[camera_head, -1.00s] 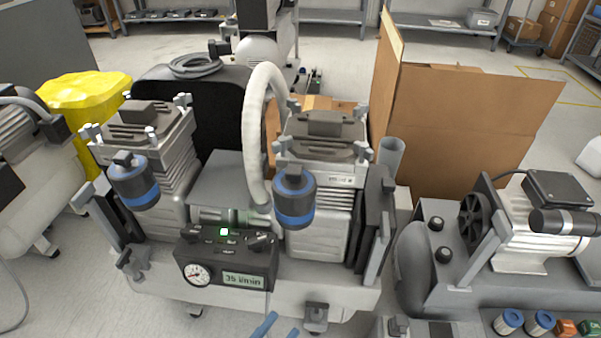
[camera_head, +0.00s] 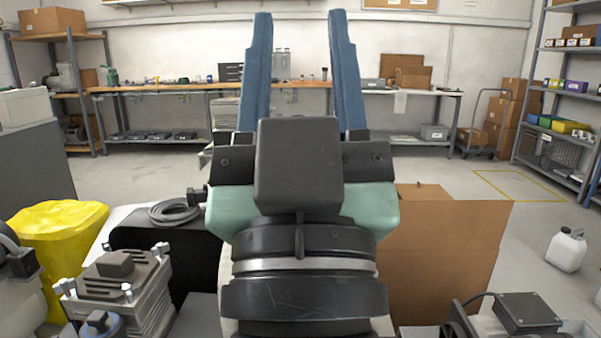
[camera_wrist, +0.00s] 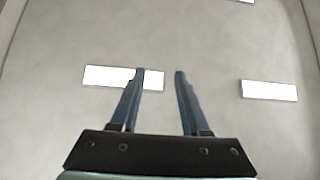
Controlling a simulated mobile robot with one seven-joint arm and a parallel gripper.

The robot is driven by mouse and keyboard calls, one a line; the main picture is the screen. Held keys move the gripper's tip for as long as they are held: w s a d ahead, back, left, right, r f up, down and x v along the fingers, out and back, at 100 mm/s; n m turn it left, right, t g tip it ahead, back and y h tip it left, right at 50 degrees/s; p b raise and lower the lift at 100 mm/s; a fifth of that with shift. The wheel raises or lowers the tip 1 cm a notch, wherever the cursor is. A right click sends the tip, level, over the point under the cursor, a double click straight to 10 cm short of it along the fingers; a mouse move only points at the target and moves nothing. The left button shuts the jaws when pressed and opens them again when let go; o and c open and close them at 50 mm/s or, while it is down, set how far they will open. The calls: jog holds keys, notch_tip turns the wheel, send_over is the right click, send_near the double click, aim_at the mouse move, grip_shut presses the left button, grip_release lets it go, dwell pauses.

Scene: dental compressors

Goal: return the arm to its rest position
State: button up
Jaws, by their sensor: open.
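My gripper (camera_head: 298,25) stands upright in the middle of the head view, its two blue fingers pointing up and spread apart. Nothing is between them. My wrist hides the middle of the scene behind it. In the wrist view my gripper (camera_wrist: 158,75) is also open and empty, against a pale ceiling with bright light panels (camera_wrist: 269,91).
Below left are a compressor (camera_head: 120,290) and a yellow bag (camera_head: 55,235). A cardboard box (camera_head: 450,250) stands at right, with another compressor motor (camera_head: 525,313) in front of it. A workbench (camera_head: 180,90) runs along the back wall. Open floor lies between.

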notch_tip(320, 180, up, 40)
jog(key=s+p, duration=0.2)
jog(key=p, duration=3.6)
jog(key=shift+s+r+m, duration=0.15)
jog(key=shift+r+m, duration=0.1)
jog(key=shift+m, duration=0.15)
